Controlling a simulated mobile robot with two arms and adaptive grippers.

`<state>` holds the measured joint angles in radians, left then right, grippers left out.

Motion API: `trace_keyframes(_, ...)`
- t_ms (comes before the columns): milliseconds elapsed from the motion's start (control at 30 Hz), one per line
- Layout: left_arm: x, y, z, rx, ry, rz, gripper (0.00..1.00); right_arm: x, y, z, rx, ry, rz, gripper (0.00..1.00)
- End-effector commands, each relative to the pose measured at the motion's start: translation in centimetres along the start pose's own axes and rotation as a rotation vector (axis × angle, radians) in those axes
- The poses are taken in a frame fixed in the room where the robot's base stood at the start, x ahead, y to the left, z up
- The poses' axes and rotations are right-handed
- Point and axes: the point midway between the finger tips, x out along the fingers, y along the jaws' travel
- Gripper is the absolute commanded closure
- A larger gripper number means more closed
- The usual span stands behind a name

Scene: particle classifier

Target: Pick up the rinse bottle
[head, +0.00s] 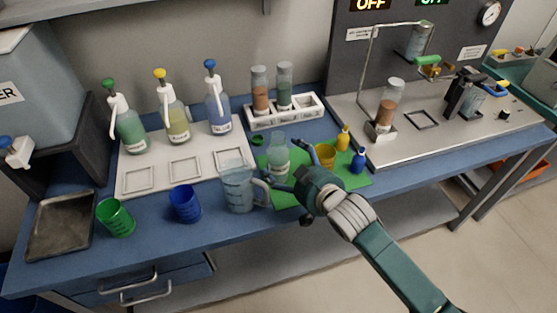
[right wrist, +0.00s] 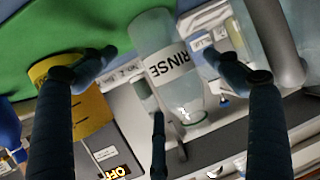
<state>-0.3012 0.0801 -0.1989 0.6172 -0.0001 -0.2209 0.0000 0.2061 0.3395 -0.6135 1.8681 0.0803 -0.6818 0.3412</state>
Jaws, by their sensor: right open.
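The rinse bottle (head: 278,155) is a small translucent bottle standing upright on the green mat (head: 355,181). In the right wrist view the bottle (right wrist: 172,62) shows its RINSE label. My right gripper (head: 291,168) is open beside the bottle, its fingers pointing toward it. In the right wrist view the gripper (right wrist: 157,58) has fingertips on both sides of the bottle, with no clear contact. A third finger is below in that view. My left gripper is not in view.
A clear measuring jug (head: 239,188) stands close left of the bottle. A yellow cup (head: 325,157) is close on the right, with small yellow (head: 343,138) and blue (head: 358,161) bottles beyond. A green cap (head: 257,140) lies behind. Blue (head: 185,204) and green (head: 116,218) cups stand farther left.

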Motion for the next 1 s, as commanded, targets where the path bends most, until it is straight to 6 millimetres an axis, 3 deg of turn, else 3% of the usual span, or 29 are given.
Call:
trace_keyframes(200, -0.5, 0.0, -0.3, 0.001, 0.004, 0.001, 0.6, 3.1, -0.2, -0.2, 0.001, 0.0, 0.0, 0.11)
trace_keyframes(500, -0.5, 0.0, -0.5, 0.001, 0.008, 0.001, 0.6, 3.6, -0.2, -0.1, 0.0, 0.0, 0.0, 0.11)
trace_keyframes(800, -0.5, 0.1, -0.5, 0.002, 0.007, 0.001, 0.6, 3.6, -0.2, -0.1, 0.0, 0.0, 0.0, 0.71)
trace_keyframes(1000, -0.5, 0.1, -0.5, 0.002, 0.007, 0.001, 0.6, 3.6, -0.2, -0.3, 0.0, 0.004, -0.001, 0.74)
